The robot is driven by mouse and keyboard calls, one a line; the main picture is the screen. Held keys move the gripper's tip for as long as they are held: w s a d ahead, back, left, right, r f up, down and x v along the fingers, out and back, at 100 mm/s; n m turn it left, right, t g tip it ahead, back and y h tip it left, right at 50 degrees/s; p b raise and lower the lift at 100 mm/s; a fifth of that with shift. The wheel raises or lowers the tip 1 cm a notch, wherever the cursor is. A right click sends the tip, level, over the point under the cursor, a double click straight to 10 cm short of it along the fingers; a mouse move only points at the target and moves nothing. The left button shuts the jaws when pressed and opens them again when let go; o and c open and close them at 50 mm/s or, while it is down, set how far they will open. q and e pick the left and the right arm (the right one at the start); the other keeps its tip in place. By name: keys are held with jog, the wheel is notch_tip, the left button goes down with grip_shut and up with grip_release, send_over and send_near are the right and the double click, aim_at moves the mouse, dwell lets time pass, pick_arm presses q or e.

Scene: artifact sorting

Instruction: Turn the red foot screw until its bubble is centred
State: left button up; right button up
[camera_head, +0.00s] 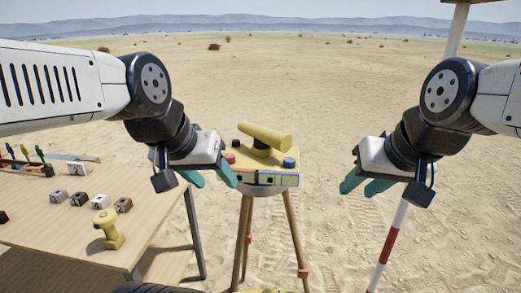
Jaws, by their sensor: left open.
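A yellow levelling instrument (264,137) sits on a tripod (244,232) in the middle of the head view. The red foot screw (230,158) is at the left of its base, and a blue screw (289,162) is at the right. Small vials show on the front of the base, but their bubbles are too small to read. My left gripper (209,176) is open, with its teal fingers just left of the red screw; one fingertip is close to it, and I cannot tell whether they touch. My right gripper (364,186) is open and empty, well right of the instrument.
A wooden table (60,222) at the left holds a yellow object (108,230), several small blocks and a rack of coloured tools (27,162). A red-and-white pole (389,245) stands at the right. Open sand lies behind the tripod.

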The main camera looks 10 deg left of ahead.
dwell(0.3)
pick_arm(q)
jog(key=r+n+g+y, duration=0.1)
jog(key=n+g+y, duration=0.1)
jog(key=g, duration=0.4)
send_over(229, 156)
jog(key=shift+r, duration=0.15)
jog(key=shift+w+f, duration=0.2)
jog(key=shift+f, duration=0.2)
notch_tip(229, 156, down, 7)
jog(key=shift+f, duration=0.15)
